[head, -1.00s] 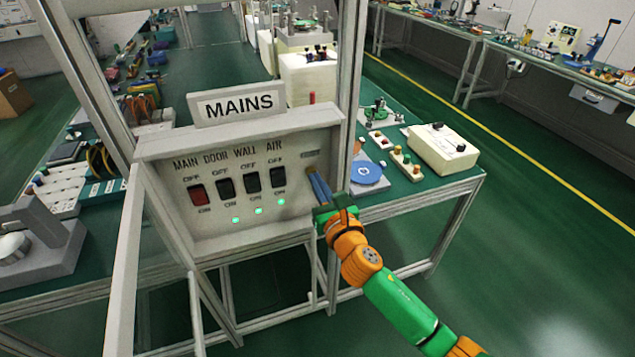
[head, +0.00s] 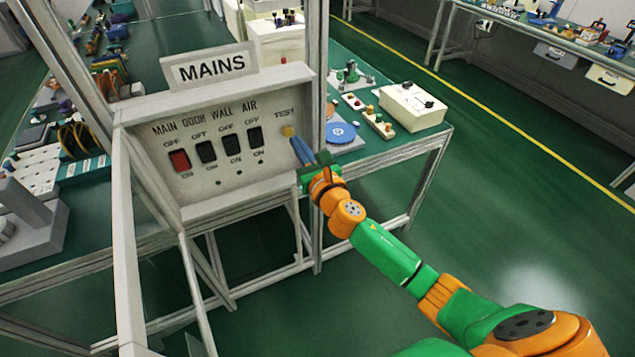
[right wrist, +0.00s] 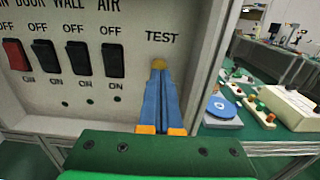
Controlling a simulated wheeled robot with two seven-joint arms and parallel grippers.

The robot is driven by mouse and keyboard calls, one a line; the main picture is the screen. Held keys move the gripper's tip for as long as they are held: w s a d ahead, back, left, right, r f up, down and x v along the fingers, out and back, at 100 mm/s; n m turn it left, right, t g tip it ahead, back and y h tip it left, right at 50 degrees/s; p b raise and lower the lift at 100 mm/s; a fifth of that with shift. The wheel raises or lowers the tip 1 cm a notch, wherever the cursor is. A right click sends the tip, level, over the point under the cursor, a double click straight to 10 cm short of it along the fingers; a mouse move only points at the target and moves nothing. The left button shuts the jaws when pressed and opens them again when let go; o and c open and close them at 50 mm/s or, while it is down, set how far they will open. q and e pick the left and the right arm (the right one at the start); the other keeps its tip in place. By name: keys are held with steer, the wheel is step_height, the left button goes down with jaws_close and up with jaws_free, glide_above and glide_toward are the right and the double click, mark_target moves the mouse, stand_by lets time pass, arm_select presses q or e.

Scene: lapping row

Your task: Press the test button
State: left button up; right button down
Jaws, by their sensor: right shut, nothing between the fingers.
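The yellow test button (head: 288,131) is on the right of the grey MAINS panel (head: 222,175), under the word TEST. It also shows in the right wrist view (right wrist: 158,64), just beyond my fingertips. My right gripper (head: 297,143) is shut and empty, its blue fingers pointing at the panel just below and right of the button. In the head view the button is uncovered; I cannot tell whether the tips touch it. The red MAIN switch (head: 180,160) and the black DOOR, WALL and AIR switches sit to the left. The small lamps below them are dark. My left gripper is out of view.
A metal frame post (head: 317,120) stands right of the panel. Behind it on the green bench are a blue disc (head: 340,132), a strip of coloured buttons (head: 368,114) and a white box (head: 413,106). The green floor to the right is open.

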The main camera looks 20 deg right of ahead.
steer(key=s, duration=1)
steer(key=shift+d+b, duration=0.25)
steer(key=shift+b, duration=0.05)
steer(key=shift+s+r, duration=0.1)
steer(key=shift+s, duration=0.1)
steer(key=shift+w, duration=0.1)
steer(key=s+d+f+m+g+h, duration=0.15)
steer(key=s+f+m+g, duration=0.35)
steer(key=f, duration=0.6)
steer(key=s+d+f+m+g, duration=0.2)
steer(key=f+m, duration=0.5)
steer(key=f, duration=0.3)
steer(key=s+d+f+m+g, duration=0.2)
steer(key=s+f+m+g, duration=0.3)
steer(key=f, duration=0.6)
steer(key=s+a+f+m+g, duration=0.1)
steer(key=s+f+m, duration=0.3)
steer(key=s, duration=0.4)
steer(key=s+a+f+m+g, duration=0.2)
steer(key=s+f+m, duration=0.3)
steer(key=s+m, duration=0.2)
steer(key=s+a+f+m+g, duration=0.1)
steer(key=s+f+m, duration=0.3)
steer(key=s, duration=0.6)
steer(key=shift+a+f+m+g+y, duration=0.3)
steer(key=shift+m+g+y, duration=0.25)
steer(key=shift+m, duration=0.45)
